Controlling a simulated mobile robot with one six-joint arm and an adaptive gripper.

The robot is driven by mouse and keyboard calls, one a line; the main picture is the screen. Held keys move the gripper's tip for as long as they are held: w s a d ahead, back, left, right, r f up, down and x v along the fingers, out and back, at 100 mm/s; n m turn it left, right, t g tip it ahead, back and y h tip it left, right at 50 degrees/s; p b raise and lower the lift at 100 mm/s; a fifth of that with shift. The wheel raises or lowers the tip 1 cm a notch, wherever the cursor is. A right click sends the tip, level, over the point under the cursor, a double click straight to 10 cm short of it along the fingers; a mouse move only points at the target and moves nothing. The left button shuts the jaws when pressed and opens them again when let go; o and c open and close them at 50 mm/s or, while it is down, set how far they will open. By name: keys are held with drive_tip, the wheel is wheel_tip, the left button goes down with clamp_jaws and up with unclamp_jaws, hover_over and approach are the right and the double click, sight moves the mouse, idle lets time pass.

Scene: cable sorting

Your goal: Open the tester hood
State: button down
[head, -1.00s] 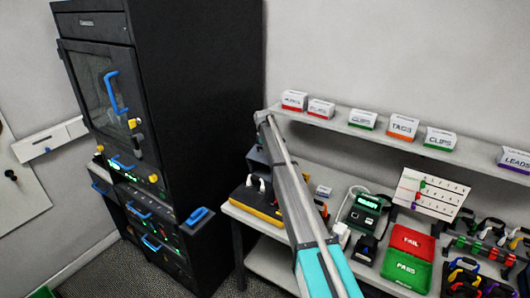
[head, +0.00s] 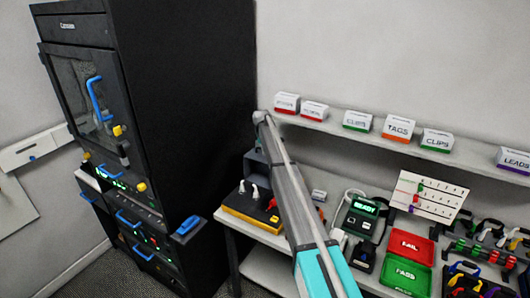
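A small dark green unit (head: 362,217) with a lit display reading READY stands on the table right of my arm. It looks like a tester, but I cannot make out a separate hood on it. A tall black cabinet (head: 185,110) at the left has a windowed front door (head: 90,95) with a blue handle (head: 97,98); the door looks shut. I cannot tell for certain which of these bears the tester hood. My grey and teal arm crosses the middle of the view, and my gripper does not show.
A yellow-edged black block (head: 250,208) with white plugs stands left of my arm. Red FAIL (head: 407,245) and green PASS (head: 405,275) trays lie at the right. A shelf (head: 370,132) with labelled boxes runs above. Racks of cables crowd the table's right end.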

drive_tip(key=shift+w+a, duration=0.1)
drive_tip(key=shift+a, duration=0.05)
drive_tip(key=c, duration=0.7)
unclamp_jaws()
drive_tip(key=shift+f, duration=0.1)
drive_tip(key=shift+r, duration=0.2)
